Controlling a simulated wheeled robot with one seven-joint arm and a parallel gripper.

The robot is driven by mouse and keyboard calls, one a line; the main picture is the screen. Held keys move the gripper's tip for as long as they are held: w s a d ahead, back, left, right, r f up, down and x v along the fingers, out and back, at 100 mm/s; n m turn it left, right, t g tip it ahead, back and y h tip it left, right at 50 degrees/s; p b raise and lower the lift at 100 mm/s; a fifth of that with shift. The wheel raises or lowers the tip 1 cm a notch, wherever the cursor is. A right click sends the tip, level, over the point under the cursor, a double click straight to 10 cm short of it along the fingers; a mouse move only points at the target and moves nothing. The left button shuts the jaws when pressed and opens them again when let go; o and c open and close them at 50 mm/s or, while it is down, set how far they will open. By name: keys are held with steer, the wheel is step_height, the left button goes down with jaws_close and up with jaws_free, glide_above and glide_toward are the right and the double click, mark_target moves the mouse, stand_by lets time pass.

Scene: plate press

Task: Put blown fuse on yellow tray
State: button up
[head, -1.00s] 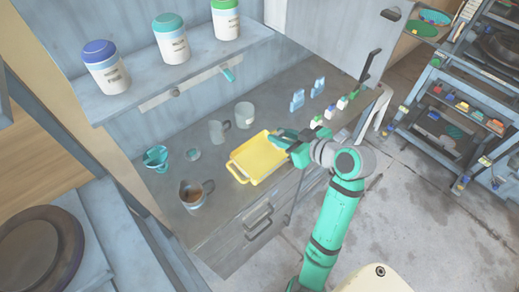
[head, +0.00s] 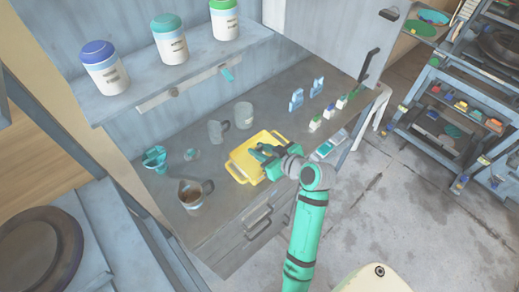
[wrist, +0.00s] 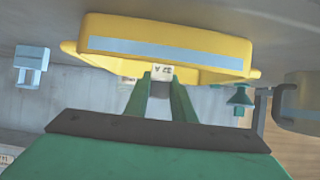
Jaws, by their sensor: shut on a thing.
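The yellow tray (head: 240,172) lies on the grey counter in the head view. In the wrist view the tray (wrist: 100,28) fills the upper middle, just beyond the fingertips. My gripper (head: 262,150) is over the tray in the head view. In the wrist view my gripper (wrist: 162,80) is shut on a small pale fuse (wrist: 162,70) with dark lettering, held between its two green fingertips. The fuse cannot be made out in the head view. I cannot tell whether it touches the tray.
A grey case with teal (head: 330,145) lies right of the tray. Several small white parts (head: 328,112) and blue parts (head: 297,99) stand behind it. Jars (head: 171,45) line the shelf.

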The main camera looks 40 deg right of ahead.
steer(key=shift+f, duration=0.15)
steer(key=o, duration=1)
steer(key=shift+s+r, duration=0.1)
steer(key=shift+r, duration=0.15)
steer(key=v, duration=1.1)
steer(key=shift+s+d+r, duration=0.15)
steer(key=shift+s, duration=0.25)
